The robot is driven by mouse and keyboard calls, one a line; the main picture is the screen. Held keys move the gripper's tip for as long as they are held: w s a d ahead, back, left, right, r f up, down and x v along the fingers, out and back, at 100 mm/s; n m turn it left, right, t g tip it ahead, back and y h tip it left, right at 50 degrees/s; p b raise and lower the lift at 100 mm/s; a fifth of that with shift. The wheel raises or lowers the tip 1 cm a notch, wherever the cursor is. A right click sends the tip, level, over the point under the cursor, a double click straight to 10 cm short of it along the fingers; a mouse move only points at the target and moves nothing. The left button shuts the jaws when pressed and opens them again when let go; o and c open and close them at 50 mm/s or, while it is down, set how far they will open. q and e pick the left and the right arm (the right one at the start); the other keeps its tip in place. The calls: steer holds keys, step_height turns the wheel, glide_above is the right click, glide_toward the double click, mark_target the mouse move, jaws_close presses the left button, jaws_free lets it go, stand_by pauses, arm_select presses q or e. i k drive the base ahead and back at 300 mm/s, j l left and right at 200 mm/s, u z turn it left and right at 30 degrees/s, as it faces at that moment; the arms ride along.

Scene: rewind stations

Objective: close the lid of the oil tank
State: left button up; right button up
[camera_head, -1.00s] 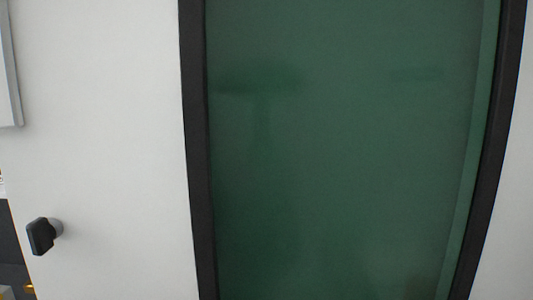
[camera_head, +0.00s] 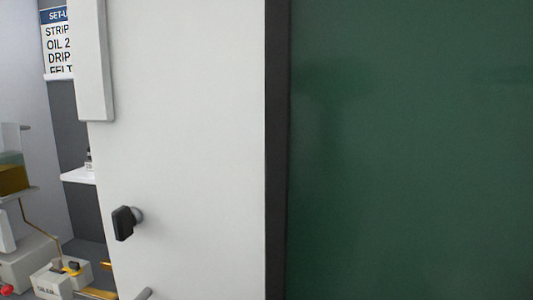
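At the far left, partly cut off by the frame edge, stands a clear container with amber liquid (camera_head: 13,178), which looks like the oil tank. It rests on a pale support, and a thin brass-coloured tube runs down near it. I cannot tell how its lid stands. Neither of my grippers is in view.
A large white panel (camera_head: 190,120) with a black knob (camera_head: 123,223) and a dark-framed green window (camera_head: 410,150) fills most of the view. Behind its left edge are a sign (camera_head: 57,42), a small shelf (camera_head: 79,176) and a white block (camera_head: 55,281).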

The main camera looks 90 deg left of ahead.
mark_target(12, 135)
steer(key=u, duration=2.4)
